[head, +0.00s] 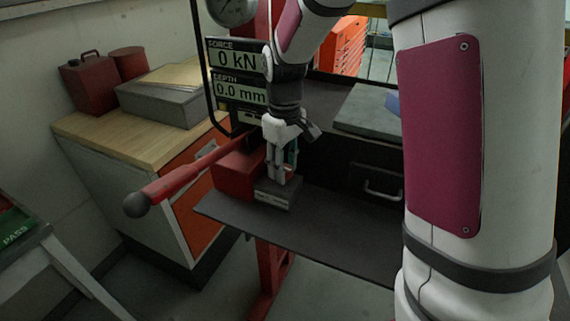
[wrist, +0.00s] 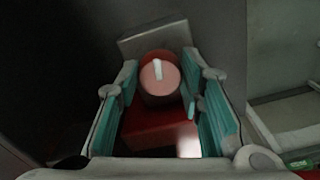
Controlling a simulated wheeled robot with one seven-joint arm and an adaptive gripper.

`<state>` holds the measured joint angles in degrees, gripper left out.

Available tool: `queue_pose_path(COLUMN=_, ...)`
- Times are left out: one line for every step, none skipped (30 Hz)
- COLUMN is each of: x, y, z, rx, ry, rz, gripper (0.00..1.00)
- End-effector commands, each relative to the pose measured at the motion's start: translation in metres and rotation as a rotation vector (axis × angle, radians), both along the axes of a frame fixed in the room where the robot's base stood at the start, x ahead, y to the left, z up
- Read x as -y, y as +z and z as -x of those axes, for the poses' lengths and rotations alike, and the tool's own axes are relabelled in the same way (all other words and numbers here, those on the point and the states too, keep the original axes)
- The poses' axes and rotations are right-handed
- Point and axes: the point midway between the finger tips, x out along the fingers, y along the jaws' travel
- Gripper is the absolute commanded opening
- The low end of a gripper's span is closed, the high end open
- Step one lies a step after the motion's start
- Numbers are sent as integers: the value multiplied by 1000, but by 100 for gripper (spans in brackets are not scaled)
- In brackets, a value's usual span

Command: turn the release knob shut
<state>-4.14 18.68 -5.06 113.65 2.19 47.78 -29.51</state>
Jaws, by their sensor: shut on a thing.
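The release knob (wrist: 161,82) is round and reddish, with a short white mark on its face that points almost straight up in the wrist view. My gripper (wrist: 160,76) is shut on it, with one teal-padded finger on each side. In the head view my gripper (head: 284,168) points down beside the red pump body (head: 236,174), just above a grey block with a label. The knob is hidden behind my fingers in the head view.
A red lever (head: 185,178) with a dark ball end sticks out to the left. Displays (head: 238,75) read 0 kN and 0.0 mm. A dark bench plate (head: 320,228) lies below. A wooden-topped cabinet (head: 120,138) stands at left, and a drawer (head: 375,182) is at right.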

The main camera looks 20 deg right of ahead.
Motion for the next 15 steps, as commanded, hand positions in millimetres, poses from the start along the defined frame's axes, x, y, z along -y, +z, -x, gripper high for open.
queue_pose_path(x=0, y=1, z=1, rx=0, ry=-34, rz=0, gripper=6)
queue_pose_path(x=-1, y=1, z=1, rx=0, ry=-58, rz=0, gripper=6)
queue_pose_path(x=-1, y=1, z=1, rx=0, ry=-93, rz=0, gripper=6)
queue_pose_path(x=-1, y=1, z=1, rx=-1, ry=-119, rz=0, gripper=6)
queue_pose_path(x=-1, y=1, z=1, rx=-1, ry=-147, rz=0, gripper=6)
queue_pose_path(x=-1, y=1, z=1, rx=-1, ry=-185, rz=0, gripper=6)
queue_pose_path(x=-1, y=1, z=1, rx=-1, ry=-213, rz=0, gripper=6)
queue_pose_path(x=-1, y=1, z=1, rx=-1, ry=-242, rz=0, gripper=6)
queue_pose_path(x=-1, y=1, z=1, rx=0, ry=-281, rz=0, gripper=6)
queue_pose_path(x=-1, y=1, z=1, rx=0, ry=-310, rz=0, gripper=6)
queue_pose_path(x=0, y=1, z=1, rx=0, ry=-338, rz=0, gripper=6)
queue_pose_path(x=-1, y=1, z=1, rx=0, ry=-376, rz=0, gripper=6)
queue_pose_path(x=-1, y=1, z=1, rx=0, ry=-405, rz=1, gripper=6)
queue_pose_path(x=-1, y=1, z=1, rx=0, ry=-433, rz=1, gripper=6)
queue_pose_path(x=-1, y=1, z=1, rx=0, ry=-471, rz=1, gripper=6)
